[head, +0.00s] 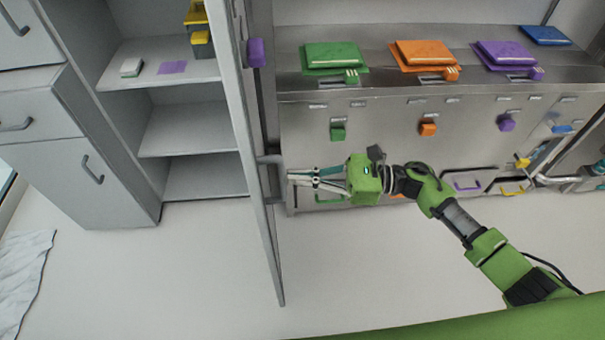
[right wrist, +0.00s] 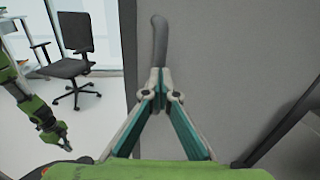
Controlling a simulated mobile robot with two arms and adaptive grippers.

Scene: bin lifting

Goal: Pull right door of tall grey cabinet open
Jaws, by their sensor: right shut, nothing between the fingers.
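The tall grey cabinet (head: 205,75) stands at the left in the head view with its shelves exposed. Its door (head: 247,150) stands open, seen nearly edge-on, and reaches out over the floor. The dark grey door handle (head: 268,160) is on the door's right face; in the right wrist view the handle (right wrist: 159,40) lies just beyond my fingertips. My right gripper (head: 290,178) is shut and empty, pointing left at the door close to the handle; contact is unclear. A green arm with a gripper (right wrist: 62,140), likely my left, shows in the right wrist view; its jaw state is unclear.
A steel counter (head: 385,120) with coloured folders and tags stands right of the door, behind my right arm. Grey drawers (head: 75,150) stand left of the shelves. An office chair (right wrist: 72,60) shows in the right wrist view.

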